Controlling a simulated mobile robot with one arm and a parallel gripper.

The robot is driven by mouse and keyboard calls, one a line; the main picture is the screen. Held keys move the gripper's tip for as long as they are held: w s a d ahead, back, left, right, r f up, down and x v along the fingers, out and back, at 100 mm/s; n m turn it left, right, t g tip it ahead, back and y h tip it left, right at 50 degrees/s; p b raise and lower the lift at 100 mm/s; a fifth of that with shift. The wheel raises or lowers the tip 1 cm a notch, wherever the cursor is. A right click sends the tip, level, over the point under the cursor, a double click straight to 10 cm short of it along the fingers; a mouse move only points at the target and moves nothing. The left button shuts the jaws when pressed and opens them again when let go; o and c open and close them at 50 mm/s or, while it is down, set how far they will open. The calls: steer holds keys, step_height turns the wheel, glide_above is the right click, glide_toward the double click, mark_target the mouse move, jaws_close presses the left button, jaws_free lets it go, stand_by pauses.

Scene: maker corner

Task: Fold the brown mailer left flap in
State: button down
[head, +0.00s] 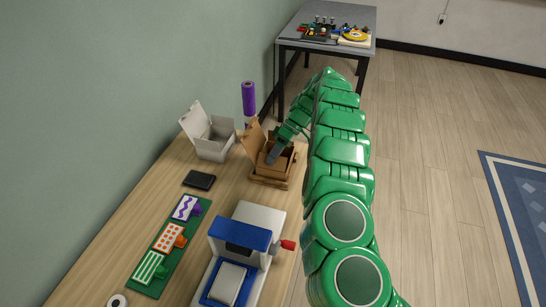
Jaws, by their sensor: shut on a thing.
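The brown mailer (271,178) is an open cardboard box on the wooden bench, near its right edge. A tall brown panel (254,138) stands up at the mailer's left and back. My green arm reaches in from the right, and my gripper (272,158), with a grey end, is down at the mailer's opening. It is shut on a part of the mailer. The grip itself is too small to make out, and I cannot tell which flap it holds. The gripper and arm hide part of the mailer's inside and back.
A white box (212,146) with its lid up stands left of the mailer. A purple roll (249,98) stands behind. A black flat item (199,180), a green card board (159,264) and a blue-and-white press (240,250) with a red handle (288,245) are nearer. A grey table (350,14) stands beyond.

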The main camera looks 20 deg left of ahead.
steer(key=c, duration=1.4)
jaws_free()
steer(key=shift+o, duration=0.2)
step_height(320, 180, up, 3)
steer(key=shift+r, duration=0.15)
steer(key=s+d+r, duration=0.7)
steer(key=s+r, duration=0.2)
steer(key=s, duration=0.3)
steer(key=shift+r, duration=0.3)
steer(key=shift+s, duration=0.1)
